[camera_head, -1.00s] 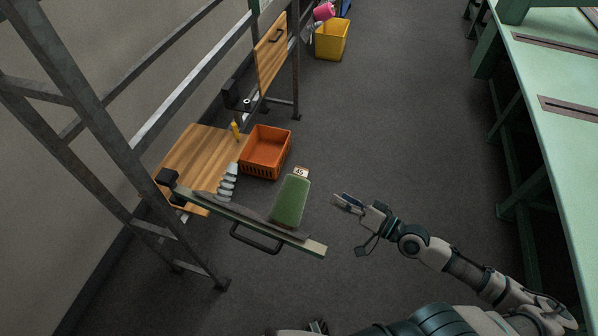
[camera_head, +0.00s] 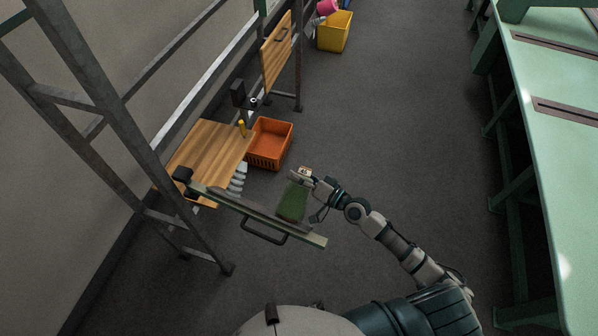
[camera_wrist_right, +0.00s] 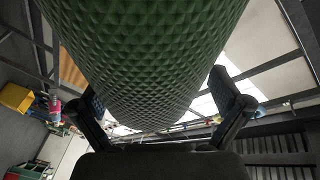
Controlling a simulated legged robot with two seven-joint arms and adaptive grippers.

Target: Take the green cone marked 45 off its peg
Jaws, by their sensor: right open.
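The green cone (camera_head: 292,203) stands at the right part of the rail with the black handle; my right gripper covers part of its upper end. A small tag (camera_head: 304,170) shows at its top, its number too small to read now. In the right wrist view the textured green cone (camera_wrist_right: 150,60) fills the upper middle. My right gripper (camera_head: 303,178) is open at the cone's top end. In the wrist view its two dark fingers (camera_wrist_right: 160,105) are on either side of the cone; contact cannot be told. The peg is hidden. My left gripper is not clearly visible.
The rail (camera_head: 316,240) with a black handle (camera_head: 263,236) runs below the cone. A metal frame stands left; a green table (camera_head: 570,190) right. Floor between is clear.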

